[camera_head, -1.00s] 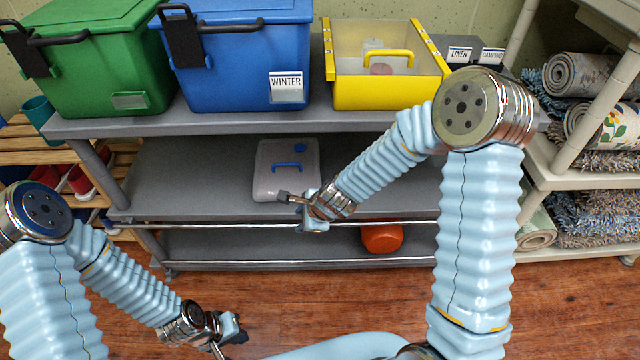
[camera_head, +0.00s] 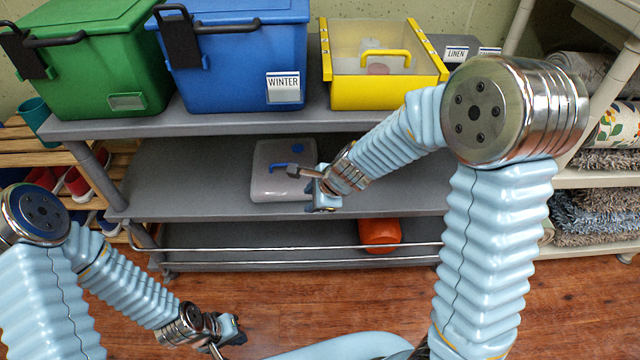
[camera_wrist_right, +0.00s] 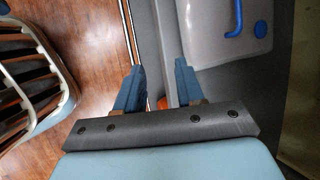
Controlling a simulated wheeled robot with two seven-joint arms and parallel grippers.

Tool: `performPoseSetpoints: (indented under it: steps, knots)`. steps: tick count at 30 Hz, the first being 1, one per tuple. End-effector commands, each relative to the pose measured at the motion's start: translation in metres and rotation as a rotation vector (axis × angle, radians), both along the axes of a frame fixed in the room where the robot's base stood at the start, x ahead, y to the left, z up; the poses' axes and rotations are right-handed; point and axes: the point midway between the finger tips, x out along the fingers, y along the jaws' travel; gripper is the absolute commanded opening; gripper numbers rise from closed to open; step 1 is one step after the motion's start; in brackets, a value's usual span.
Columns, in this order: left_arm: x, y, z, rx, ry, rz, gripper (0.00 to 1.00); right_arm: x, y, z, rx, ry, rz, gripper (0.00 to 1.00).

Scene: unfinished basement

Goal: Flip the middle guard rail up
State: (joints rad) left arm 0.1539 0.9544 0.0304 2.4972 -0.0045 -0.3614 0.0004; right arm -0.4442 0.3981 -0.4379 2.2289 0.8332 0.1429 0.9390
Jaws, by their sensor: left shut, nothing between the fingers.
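The grey shelf unit's middle shelf (camera_head: 200,180) has a thin metal guard rail (camera_head: 230,248) hanging below its front edge, in front of the lower shelf. My right gripper (camera_head: 316,203) is above and behind this rail, at the middle shelf's front edge, and does not touch it. In the right wrist view its two blue fingers (camera_wrist_right: 157,88) are apart with nothing held. A metal rail (camera_wrist_right: 127,25) runs left of the fingers there, partly hidden by one. My left gripper (camera_head: 228,338) is shut and empty, low in front of the shelf.
A grey case (camera_head: 270,185) with a blue handle lies on the middle shelf, close to my right gripper. An orange container (camera_head: 380,234) is on the lower shelf. The floor in front is clear.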

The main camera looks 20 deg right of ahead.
Motion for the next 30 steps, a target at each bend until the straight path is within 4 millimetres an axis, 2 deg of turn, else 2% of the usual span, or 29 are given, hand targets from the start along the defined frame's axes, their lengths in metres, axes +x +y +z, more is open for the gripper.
performPoseSetpoints:
  steps: [15, 30]
  knots:
    - [0.000, 0.000, 0.000, 0.000, 0.000, 0.000, 0.00, 0.000, -0.016, 0.038, 0.000, -0.002, 0.001, 0.38]
    - [0.000, 0.000, 0.000, 0.000, 0.000, 0.000, 0.00, -0.001, -0.018, 0.041, 0.000, 0.000, -0.001, 0.38]
